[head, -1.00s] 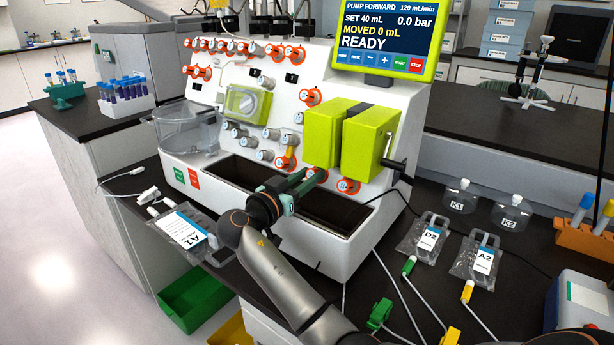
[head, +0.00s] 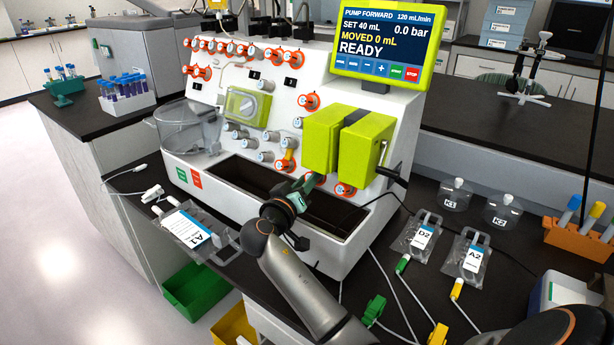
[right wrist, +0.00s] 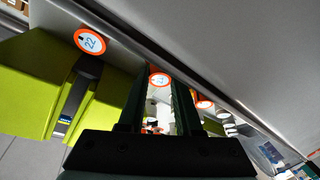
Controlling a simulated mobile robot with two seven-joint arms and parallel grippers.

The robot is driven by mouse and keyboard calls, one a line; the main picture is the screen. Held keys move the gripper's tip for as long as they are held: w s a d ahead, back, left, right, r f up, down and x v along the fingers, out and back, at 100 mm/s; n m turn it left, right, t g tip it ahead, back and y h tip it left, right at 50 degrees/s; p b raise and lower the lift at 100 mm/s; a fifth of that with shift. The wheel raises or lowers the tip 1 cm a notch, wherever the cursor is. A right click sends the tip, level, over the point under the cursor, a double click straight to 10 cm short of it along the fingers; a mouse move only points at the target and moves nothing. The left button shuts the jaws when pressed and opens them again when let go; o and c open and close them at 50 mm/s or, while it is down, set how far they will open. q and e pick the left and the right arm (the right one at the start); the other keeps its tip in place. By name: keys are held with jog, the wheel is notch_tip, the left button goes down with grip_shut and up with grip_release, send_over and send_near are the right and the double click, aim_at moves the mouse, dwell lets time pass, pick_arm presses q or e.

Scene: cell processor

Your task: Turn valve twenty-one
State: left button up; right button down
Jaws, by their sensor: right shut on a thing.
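My right gripper (head: 308,183) reaches the lower front of the white cell processor (head: 225,160), just below the yellow-green pump blocks. It is shut on a valve with an orange-ringed round label (right wrist: 160,79), which shows between the two fingers in the right wrist view. The number on that label is too small to read surely. Valve 22 (right wrist: 90,41), also orange-ringed, is beside it and apart from the fingers; an orange-ringed valve (head: 345,189) shows right of the gripper in the head view. In the head view the fingers mostly hide the gripped valve. My left gripper is not in view.
The yellow-green pump blocks (head: 355,145) jut out just above the gripper. A black crank handle (head: 392,174) sticks out at their right. A dark open trough (head: 240,175) lies beneath the valves. Bag A1 (head: 190,228) lies left, bags D2 (head: 420,238) and A2 (head: 470,260) right.

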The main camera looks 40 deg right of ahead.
jog(key=c, duration=0.6)
grip_release()
